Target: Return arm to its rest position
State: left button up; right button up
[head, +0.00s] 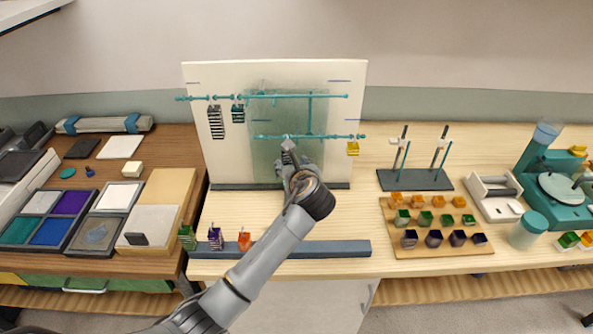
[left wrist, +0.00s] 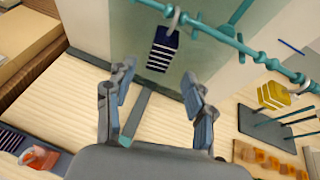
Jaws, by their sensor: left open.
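My left gripper (head: 291,150) is raised in front of the upright white board (head: 225,165). It also shows in the left wrist view (left wrist: 160,88), with its two fingers spread apart and nothing between them. A dark blue-and-white striped block (left wrist: 163,48) hangs by a ring from the lower teal rod (left wrist: 245,45), just beyond the fingertips and apart from them. In the head view, my gripper covers that part of the lower rod (head: 335,137). My right gripper is not in view.
A yellow block (head: 352,148) hangs at the right; dark (head: 213,122) and teal (head: 238,114) striped blocks hang at the left. Small blocks stand at a blue-grey rail (head: 330,249) under my arm. A wooden block tray (head: 432,250) and stands (head: 415,181) are to the right.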

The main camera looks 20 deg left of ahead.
pick_arm(q)
jog(key=v, duration=0.6)
jog(key=s+a+f+n+g+h, duration=0.3)
jog(key=s+f+n+g, duration=0.2)
jog(key=s+f+n, duration=1)
jog(key=s+a+f+n+g+h, duration=0.2)
jog(key=s+n+g+h, duration=0.15)
jog(key=s+n, duration=1.4)
jog(key=s+f+m+g+b, duration=0.1)
jog(key=s+f+m, duration=0.15)
jog(key=f, duration=1.25)
jog(key=s+f+m+b, duration=0.2)
jog(key=s+f, duration=0.1)
jog(key=f, duration=1.1)
jog(key=s+a+f+g+b, duration=0.1)
jog(key=s+a+f+b, duration=0.1)
jog(key=s+f, duration=1.4)
notch_tip(320, 180, down, 2)
jog(key=shift+a, duration=0.5)
